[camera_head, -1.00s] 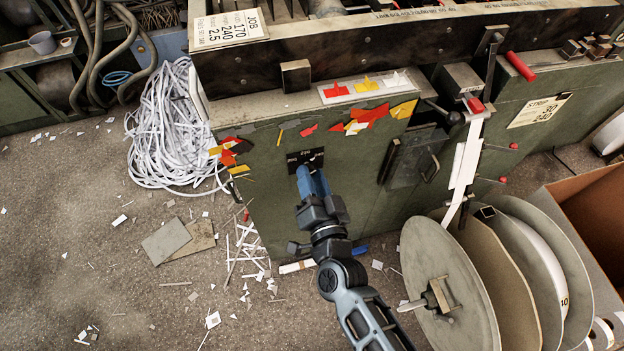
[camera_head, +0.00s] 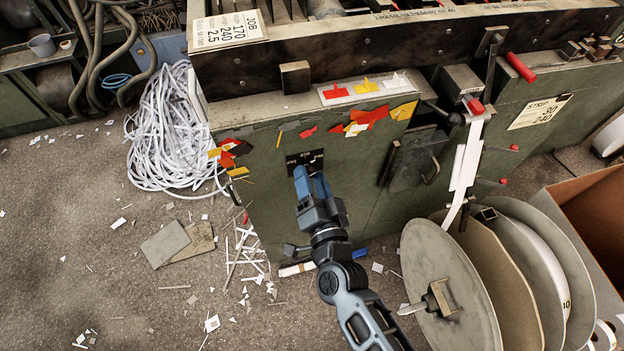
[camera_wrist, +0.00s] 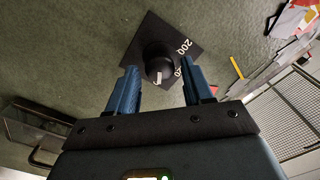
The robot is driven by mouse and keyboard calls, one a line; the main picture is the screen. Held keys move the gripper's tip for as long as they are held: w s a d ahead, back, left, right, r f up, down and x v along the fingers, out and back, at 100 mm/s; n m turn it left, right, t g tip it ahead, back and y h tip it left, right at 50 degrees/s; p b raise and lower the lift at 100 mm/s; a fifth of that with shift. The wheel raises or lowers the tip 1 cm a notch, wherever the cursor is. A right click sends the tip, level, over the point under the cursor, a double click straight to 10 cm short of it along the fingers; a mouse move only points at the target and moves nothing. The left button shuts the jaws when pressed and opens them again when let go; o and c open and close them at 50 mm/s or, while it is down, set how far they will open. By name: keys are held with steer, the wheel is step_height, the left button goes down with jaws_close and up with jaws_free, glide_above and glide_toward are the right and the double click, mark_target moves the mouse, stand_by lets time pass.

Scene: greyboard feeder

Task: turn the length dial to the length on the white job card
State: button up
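The length dial is a black knob (camera_wrist: 159,62) with a white pointer mark, on a black plate (camera_wrist: 178,40) with white numbers. One number reads 200; another is partly hidden. In the head view the plate (camera_head: 305,157) is on the green cabinet front, with the knob hidden behind my gripper. My gripper (camera_head: 311,178) is open in front of it. In the wrist view its blue fingers (camera_wrist: 159,72) stand either side of the knob, with gaps. The white job card (camera_head: 230,28) on top of the machine reads 170, 240 and 2.5; its small labels are hard to read.
Coloured scraps (camera_head: 368,118) lie along the cabinet's top edge. A handled black panel (camera_head: 412,160) and a paper strip (camera_head: 465,165) are right of the dial. Large reels (camera_head: 450,285) and a cardboard box (camera_head: 590,205) stand at right. Littered floor lies left.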

steer(key=shift+o, duration=0.5)
steer(key=shift+s, duration=0.1)
steer(key=v, duration=0.7)
steer(key=shift+s, duration=0.3)
steer(key=shift+d, duration=0.15)
